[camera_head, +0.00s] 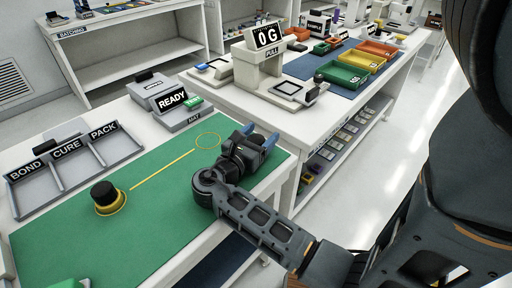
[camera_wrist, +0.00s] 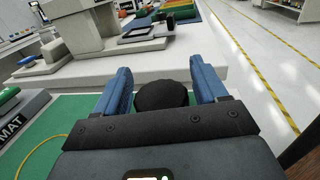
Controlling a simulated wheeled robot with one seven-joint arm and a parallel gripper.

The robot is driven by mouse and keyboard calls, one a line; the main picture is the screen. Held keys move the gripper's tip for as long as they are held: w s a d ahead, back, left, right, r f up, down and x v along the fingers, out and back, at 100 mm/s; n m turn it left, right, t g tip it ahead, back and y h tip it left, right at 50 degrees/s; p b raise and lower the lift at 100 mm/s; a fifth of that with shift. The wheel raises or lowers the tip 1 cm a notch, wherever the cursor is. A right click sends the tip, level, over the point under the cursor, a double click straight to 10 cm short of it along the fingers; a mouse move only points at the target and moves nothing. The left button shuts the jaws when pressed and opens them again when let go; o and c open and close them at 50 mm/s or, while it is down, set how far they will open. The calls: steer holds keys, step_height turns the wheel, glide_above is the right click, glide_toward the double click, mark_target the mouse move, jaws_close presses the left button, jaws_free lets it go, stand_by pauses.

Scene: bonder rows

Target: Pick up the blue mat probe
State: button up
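My gripper (camera_head: 259,136) is above the far right part of the green mat (camera_head: 150,240), near the table's edge. Its two blue fingers are apart in the wrist view (camera_wrist: 160,85). A dark round thing (camera_wrist: 160,96) shows between them and nearly fills the gap. I cannot tell whether the fingers touch it, and its lower part is hidden behind the gripper body. A black knob with a yellow base (camera_head: 108,196) stands upright on the green mat at the left, well apart from my gripper. No probe coloured blue can be made out.
A grey tray marked BOND, CURE, PACK (camera_head: 76,158) and a READY device (camera_head: 170,100) stand behind the green mat. Another bench carries a scale (camera_head: 262,60), a blue mat (camera_head: 308,66) and coloured bins (camera_head: 341,76). Floor (camera_head: 345,190) is clear at right.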

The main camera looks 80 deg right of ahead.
steer(key=c, duration=1.1)
steer(key=shift+r, duration=0.1)
steer(key=shift+c, duration=0.2)
